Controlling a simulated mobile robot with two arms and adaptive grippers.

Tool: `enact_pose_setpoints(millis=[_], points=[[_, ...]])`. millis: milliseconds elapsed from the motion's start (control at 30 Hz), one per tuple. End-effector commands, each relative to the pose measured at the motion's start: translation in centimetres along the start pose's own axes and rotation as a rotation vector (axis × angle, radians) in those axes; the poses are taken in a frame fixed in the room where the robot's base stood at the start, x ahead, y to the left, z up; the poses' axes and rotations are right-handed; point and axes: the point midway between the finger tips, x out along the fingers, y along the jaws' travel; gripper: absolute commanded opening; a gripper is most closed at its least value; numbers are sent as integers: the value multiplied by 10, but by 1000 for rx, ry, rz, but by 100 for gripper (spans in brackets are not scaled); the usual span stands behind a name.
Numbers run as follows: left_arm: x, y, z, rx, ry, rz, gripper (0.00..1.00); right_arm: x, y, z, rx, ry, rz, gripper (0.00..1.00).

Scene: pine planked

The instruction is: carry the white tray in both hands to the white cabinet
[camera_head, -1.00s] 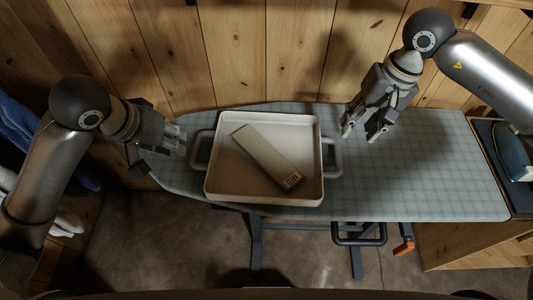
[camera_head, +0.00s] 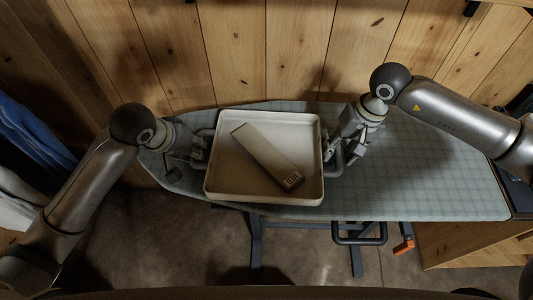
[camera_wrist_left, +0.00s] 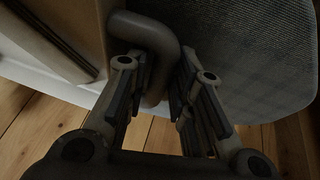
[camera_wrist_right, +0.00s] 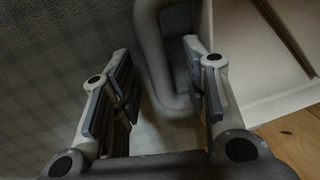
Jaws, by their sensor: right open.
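The white tray (camera_head: 213,187) lies on the ironing board in the head view, with a handle at each side. My left gripper (camera_head: 198,150) is at its left handle; in the left wrist view the handle (camera_wrist_left: 157,42) lies between the fingers with little space around it, and I cannot tell whether they press on it. My right gripper (camera_head: 343,153) is open at the right handle; in the right wrist view that handle (camera_wrist_right: 158,62) stands between the spread fingers. A flat box (camera_head: 265,155) lies slantwise in the tray. I see no white cabinet.
The ironing board (camera_head: 440,180) is bare to the right of the tray. A plank wall (camera_head: 290,50) stands close behind it. Clothes (camera_head: 30,140) hang at the far left. An orange-ended part (camera_head: 404,247) shows below the board's front edge.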

Motion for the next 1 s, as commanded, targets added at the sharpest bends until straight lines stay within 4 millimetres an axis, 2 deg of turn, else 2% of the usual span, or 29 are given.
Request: enact_pose_setpoints(millis=[133,300,467,1000], points=[[0,0,0,0,0,0,21,0,0,0,0,0,0,40],[0,0,0,0,0,0,0,0,0,0,0,0,0,19],[0,0,0,1,0,0,0,0,0,0,1,1,1,0],[-5,1,-2,4,1,-1,0,-5,0,-2,5,4,2,0]])
